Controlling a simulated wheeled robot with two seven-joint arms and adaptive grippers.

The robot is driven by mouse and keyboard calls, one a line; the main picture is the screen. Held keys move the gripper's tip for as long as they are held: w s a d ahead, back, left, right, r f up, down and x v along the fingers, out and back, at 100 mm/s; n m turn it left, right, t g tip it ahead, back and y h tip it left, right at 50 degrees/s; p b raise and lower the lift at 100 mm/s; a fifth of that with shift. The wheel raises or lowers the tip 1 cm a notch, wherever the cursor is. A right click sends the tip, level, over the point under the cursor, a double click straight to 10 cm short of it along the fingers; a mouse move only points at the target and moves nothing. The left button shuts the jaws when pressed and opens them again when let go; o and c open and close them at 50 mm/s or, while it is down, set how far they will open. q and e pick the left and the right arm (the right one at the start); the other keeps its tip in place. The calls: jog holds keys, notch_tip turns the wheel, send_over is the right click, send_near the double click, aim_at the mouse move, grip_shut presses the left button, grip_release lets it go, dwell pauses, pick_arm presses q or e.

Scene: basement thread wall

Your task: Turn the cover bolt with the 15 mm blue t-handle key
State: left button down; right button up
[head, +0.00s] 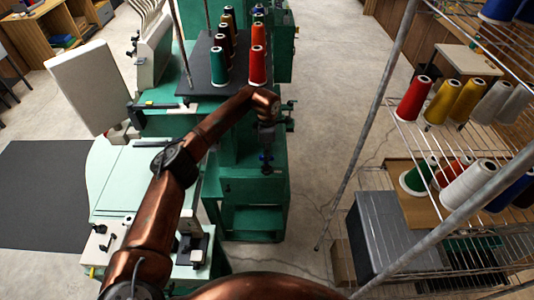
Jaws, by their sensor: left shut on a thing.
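My left arm reaches in from the lower left to the green machine (252,205). My left gripper (266,146) points down beside the machine's upright front face, shut on the blue t-handle key (266,158). Only a small blue part of the key shows below the fingers; the rest is hidden by the gripper or too small to make out. I cannot pick out the cover bolt, nor tell whether the key is seated on it. My right gripper is out of view.
Thread cones stand on a dark board (205,66) on top of the machine, including a red cone (257,66) close behind my arm. A pale table (125,185) is at left. A wire rack (460,110) with cones and a grey box (385,235) stand at right. Bare floor (325,130) lies between.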

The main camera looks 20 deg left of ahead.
pick_arm(q)
jog(key=shift+f, duration=0.15)
dwell(0.3)
jog(key=shift+f+b, duration=0.45)
jog(key=shift+f, duration=0.05)
jog(key=shift+f, duration=0.35)
jog(key=shift+b, duration=0.35)
jog(key=shift+r, duration=0.1)
dwell(0.3)
jog(key=shift+r+n+p, duration=0.4)
jog(key=shift+r+p, duration=0.15)
jog(key=shift+r, duration=0.15)
jog(key=shift+r+n+p, duration=0.7)
jog(key=shift+r+p, duration=0.2)
jog(key=shift+r, duration=0.35)
